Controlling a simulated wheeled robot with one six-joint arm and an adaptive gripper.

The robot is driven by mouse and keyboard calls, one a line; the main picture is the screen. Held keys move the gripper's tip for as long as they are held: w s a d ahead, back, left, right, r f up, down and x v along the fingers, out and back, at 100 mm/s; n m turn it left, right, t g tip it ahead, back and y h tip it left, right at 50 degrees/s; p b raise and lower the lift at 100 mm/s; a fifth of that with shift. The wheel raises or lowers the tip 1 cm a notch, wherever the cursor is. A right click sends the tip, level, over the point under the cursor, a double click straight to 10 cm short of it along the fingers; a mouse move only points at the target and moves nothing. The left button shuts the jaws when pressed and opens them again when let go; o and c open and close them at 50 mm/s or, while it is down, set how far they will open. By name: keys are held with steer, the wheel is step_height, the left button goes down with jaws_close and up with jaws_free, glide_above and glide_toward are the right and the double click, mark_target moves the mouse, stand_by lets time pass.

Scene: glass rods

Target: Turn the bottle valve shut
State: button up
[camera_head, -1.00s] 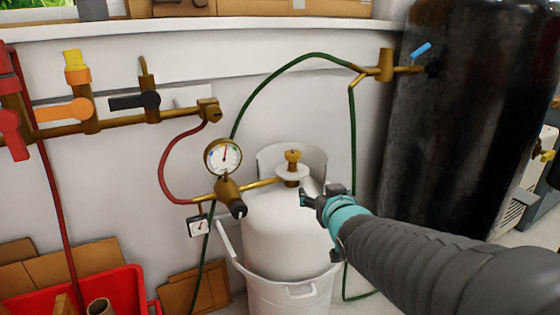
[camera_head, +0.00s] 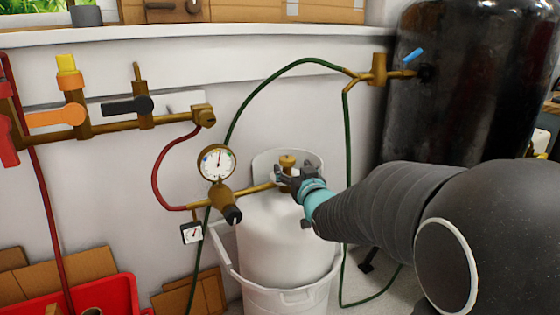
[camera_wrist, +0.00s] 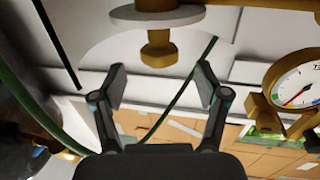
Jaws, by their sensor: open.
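The white gas bottle (camera_head: 285,245) stands upright in a white bucket-like holder (camera_head: 290,299). Its brass valve (camera_head: 288,161) is on top, inside a white collar (camera_head: 312,158). In the wrist view the brass valve knob (camera_wrist: 158,50) hangs upside down under a pale round disc (camera_wrist: 157,20). My gripper (camera_head: 282,175) is at the valve, close on its right side in the head view. In the wrist view my gripper (camera_wrist: 160,78) is open, with the knob ahead of and between its two fingers. I see no clear contact. The lower valve is partly hidden by the fingers in the head view.
A pressure gauge (camera_head: 216,162) and brass regulator (camera_head: 223,200) sit left of the valve. A green hose (camera_head: 240,110) arches behind, and a red hose (camera_head: 155,170) hangs left. A large black tank (camera_head: 465,80) stands right. Brass pipework with coloured levers (camera_head: 125,106) lines the wall.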

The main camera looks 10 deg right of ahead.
mark_target(290, 164)
steer(key=shift+w+a, duration=0.15)
steer(key=shift+w, duration=1.2)
steer(key=shift+w+a, duration=0.15)
steer(key=shift+w, duration=1.15)
steer(key=shift+c, duration=0.3)
steer(key=c, duration=1.1)
